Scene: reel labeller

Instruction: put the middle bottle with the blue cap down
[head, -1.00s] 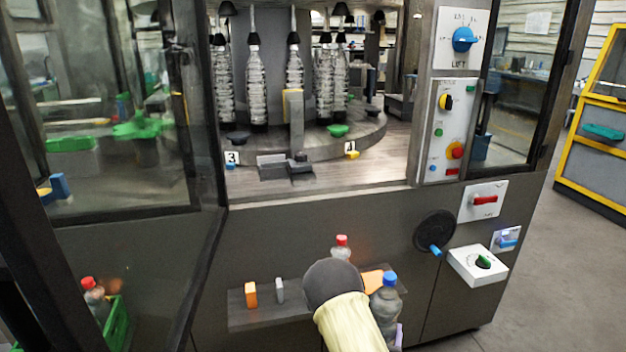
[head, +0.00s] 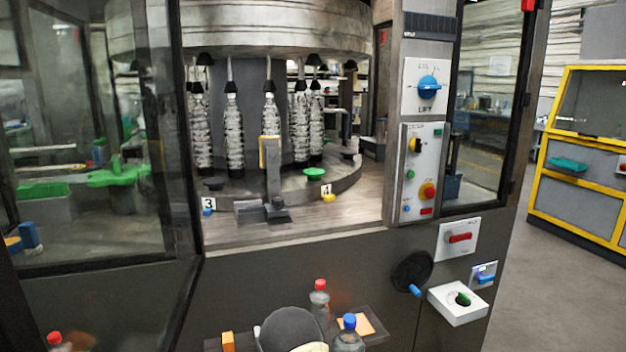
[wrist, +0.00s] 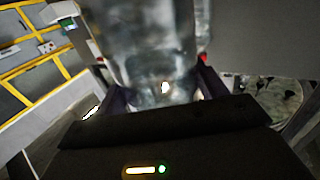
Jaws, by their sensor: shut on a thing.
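The blue-capped bottle (head: 349,341) is clear and shows at the bottom of the head view, its lower part cut off by the frame edge. In the wrist view the clear bottle body (wrist: 155,50) stands between the fingers of my gripper (wrist: 163,88), which is shut on it. Its cap is outside the wrist view. In the head view my rounded arm link is just left of the bottle, and the fingers are not visible. The bottle overlaps the front shelf (head: 376,323) in the picture; I cannot tell whether its base touches anything.
A red-capped bottle (head: 320,300) stands on the shelf behind my arm. An orange block (head: 228,341) is at the shelf's left, and a flat orange piece (head: 357,323) lies near the blue cap. A black handwheel (head: 411,270) and a white switch box (head: 458,303) stick out at right.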

